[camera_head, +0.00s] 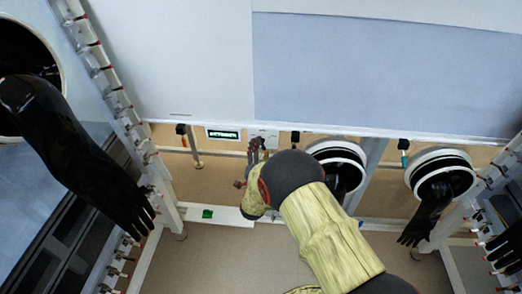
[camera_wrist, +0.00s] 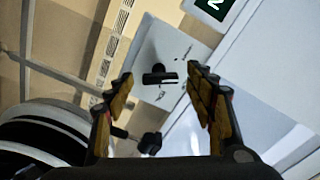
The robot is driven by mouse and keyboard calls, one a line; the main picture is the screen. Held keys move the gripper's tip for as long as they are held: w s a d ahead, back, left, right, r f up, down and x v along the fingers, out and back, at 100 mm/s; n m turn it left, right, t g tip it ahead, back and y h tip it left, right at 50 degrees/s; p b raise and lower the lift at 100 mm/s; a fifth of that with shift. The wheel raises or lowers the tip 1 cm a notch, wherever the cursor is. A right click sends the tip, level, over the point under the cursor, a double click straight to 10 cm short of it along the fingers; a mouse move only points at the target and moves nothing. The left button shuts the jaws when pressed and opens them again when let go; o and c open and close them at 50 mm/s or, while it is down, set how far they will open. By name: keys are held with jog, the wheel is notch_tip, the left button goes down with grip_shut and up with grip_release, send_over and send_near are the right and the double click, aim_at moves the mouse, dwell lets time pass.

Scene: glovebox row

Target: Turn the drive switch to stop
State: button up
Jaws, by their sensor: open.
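The drive switch (camera_wrist: 160,75) is a black bar-shaped knob on a pale square plate (camera_wrist: 178,52) in the wrist view. Small marks on the plate are too blurred to read. My gripper (camera_wrist: 161,78) is open, with one finger on each side of the knob in the picture. I cannot tell how far its tips are from the plate, and no contact shows. In the head view my gripper (camera_head: 257,146) is in front of the pale plate (camera_head: 264,134) and partly covers it; the knob is hidden there.
A lit green display (camera_head: 223,134) is left of the plate. A second dark knob (camera_wrist: 150,143) is below the switch in the wrist view. Round glove ports (camera_head: 337,152) are on the right, one with a hanging black glove (camera_head: 430,212). Another black glove (camera_head: 75,150) sticks out at left.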

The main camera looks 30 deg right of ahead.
jog(key=v, duration=1.2)
